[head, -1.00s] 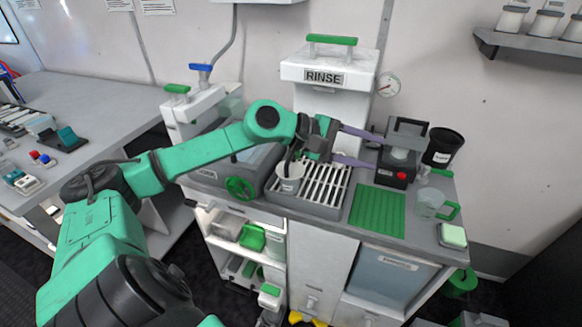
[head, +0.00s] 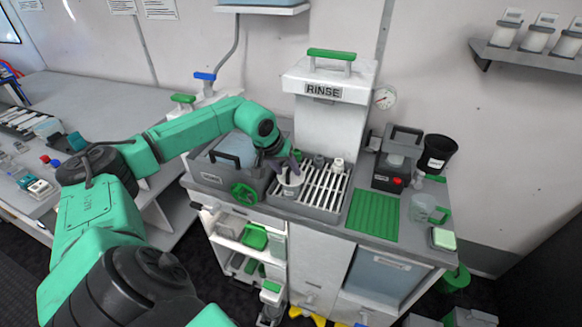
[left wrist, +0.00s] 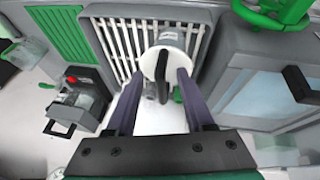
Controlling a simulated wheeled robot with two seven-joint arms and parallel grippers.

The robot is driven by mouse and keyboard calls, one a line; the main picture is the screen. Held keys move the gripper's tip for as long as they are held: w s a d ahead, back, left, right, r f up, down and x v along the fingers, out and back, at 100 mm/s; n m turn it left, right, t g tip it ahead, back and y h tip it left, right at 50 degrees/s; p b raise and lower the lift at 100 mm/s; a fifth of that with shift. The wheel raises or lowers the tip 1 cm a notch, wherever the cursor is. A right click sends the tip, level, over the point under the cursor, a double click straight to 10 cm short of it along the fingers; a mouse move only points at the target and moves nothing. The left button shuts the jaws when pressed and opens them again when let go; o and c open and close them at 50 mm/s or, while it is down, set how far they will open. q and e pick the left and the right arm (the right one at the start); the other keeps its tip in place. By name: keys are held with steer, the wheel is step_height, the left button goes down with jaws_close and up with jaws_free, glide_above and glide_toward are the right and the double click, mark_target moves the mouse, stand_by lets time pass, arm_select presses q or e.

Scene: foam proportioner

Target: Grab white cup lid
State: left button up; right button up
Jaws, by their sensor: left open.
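A white cup (head: 289,186) stands on the left end of the slatted rinse rack. Its round white lid (left wrist: 150,65) with a dark loop handle shows in the left wrist view, on top of the cup (left wrist: 172,38). My left gripper (head: 290,168) points down over the cup, with its purple fingers around the lid area. In the left wrist view the open fingers (left wrist: 162,74) lie on either side of the lid. I cannot tell whether they touch it. In the head view the gripper partly hides the lid. My right gripper is not in view.
The slatted rack (head: 322,197) sits under the RINSE unit (head: 330,95). A grey basin with a green wheel (head: 244,194) stands close left of the cup. Small fittings (head: 337,165) stand at the rack's back. A green mat (head: 373,216) lies clear to the right.

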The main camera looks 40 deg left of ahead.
arm_select(q)
steer(key=shift+w+f, duration=0.35)
steer(key=shift+f, duration=0.15)
steer(key=shift+w+a+f, duration=0.1)
steer(key=shift+w+f, duration=0.1)
steer(key=shift+f, duration=0.25)
steer(key=shift+s+r, duration=0.1)
jaws_close()
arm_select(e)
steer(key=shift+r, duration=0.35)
arm_select(q)
steer(key=shift+r, duration=0.1)
